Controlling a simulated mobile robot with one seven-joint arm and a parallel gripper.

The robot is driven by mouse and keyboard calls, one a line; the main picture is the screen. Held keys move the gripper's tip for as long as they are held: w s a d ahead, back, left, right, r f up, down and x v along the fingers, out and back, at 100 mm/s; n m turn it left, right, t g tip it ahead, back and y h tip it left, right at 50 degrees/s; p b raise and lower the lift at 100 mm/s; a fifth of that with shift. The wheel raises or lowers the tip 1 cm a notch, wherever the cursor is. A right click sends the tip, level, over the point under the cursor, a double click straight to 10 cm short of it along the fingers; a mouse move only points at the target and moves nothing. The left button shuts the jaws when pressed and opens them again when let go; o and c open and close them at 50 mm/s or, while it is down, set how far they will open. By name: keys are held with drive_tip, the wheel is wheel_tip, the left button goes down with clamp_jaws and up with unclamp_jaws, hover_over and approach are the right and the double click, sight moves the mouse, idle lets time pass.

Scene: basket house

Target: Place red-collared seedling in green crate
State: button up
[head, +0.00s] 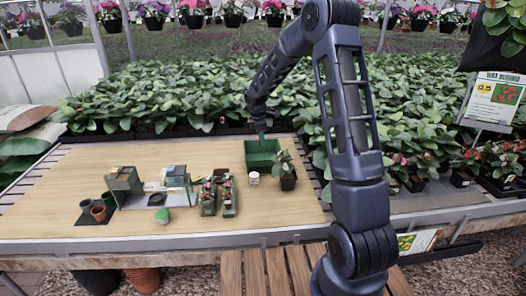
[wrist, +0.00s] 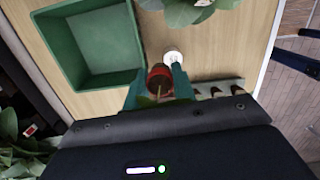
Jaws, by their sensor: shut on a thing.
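My gripper (wrist: 158,84) is shut on the red-collared seedling (wrist: 158,74), whose red ring shows between the two teal fingers in the wrist view. The green crate (wrist: 66,63) lies to the left of the seedling in that view, and its visible floor is bare. In the head view, the green crate (head: 264,163) stands at the back right of the table, and my gripper (head: 262,137) is at its far side or above it; the exact height is unclear. The seedling cannot be made out in the head view.
A white jar (head: 254,178) and a potted leafy plant (head: 288,179) stand close to the crate on the wooden table (head: 130,160). Seedling trays (head: 228,198) are in front. A green-lidded jar (head: 163,215) and brown pots (head: 99,212) are further left. The table's back left is clear.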

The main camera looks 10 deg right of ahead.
drive_tip(key=n, duration=0.1)
hover_over(263, 158)
drive_tip(key=f, duration=2)
drive_tip(key=shift+w+a+f, duration=0.1)
drive_tip(key=shift+a+f, duration=0.15)
drive_tip(key=shift+a, duration=0.1)
drive_tip(key=shift+f, duration=0.15)
drive_tip(key=o, duration=0.9)
drive_tip(key=shift+o, duration=0.2)
